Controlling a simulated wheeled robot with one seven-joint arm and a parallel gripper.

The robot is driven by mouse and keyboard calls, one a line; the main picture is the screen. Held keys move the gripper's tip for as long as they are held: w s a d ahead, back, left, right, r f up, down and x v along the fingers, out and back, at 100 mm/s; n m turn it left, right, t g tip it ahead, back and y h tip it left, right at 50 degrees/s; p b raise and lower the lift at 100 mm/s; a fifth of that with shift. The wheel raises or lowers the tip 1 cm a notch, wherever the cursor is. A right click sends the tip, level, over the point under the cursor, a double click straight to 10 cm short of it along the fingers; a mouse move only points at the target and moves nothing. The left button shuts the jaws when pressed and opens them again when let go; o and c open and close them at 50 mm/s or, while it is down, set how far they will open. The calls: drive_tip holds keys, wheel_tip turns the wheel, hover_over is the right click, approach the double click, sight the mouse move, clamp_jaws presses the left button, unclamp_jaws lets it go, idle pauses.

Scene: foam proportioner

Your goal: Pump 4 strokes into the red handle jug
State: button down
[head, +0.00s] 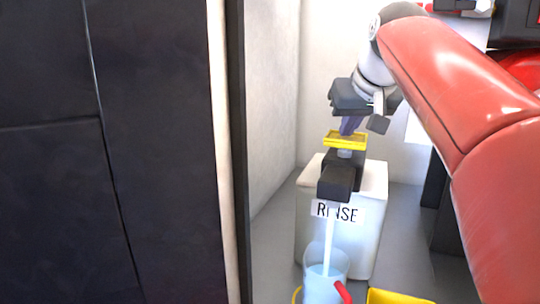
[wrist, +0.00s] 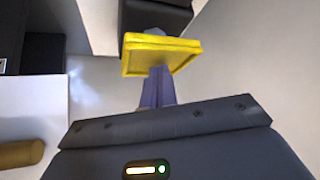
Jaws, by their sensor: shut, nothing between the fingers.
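A white dispenser (head: 310,245) labelled RINSE stands ahead, with a dark spout (head: 336,185) and a yellow press plate (head: 334,141) on top. The yellow plate also shows in the wrist view (wrist: 160,45). My gripper (head: 347,130) is shut and empty, its purple fingers pointing down at the plate; the tips seem to touch it. A pale stream (head: 330,235) runs down from the spout into a clear jug (head: 318,292) holding light blue liquid. The jug's red handle (head: 343,292) is at its right front. The jug's bottom is cut off by the frame.
A yellow object (head: 395,297) lies at the bottom edge, right of the jug. A dark panel (head: 110,150) and a post (head: 238,150) fill the left side. Dark and red items (head: 515,60) stand at the upper right. A pale wall is behind the dispenser.

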wheel_tip(320, 180, up, 3)
drive_tip(key=p, duration=0.3)
drive_tip(key=shift+r+p, duration=0.15)
drive_tip(key=shift+p, duration=0.2)
drive_tip(key=shift+r+p, duration=0.65)
drive_tip(key=shift+r, duration=0.55)
drive_tip(key=shift+r, duration=2.05)
drive_tip(key=shift+s, duration=0.1)
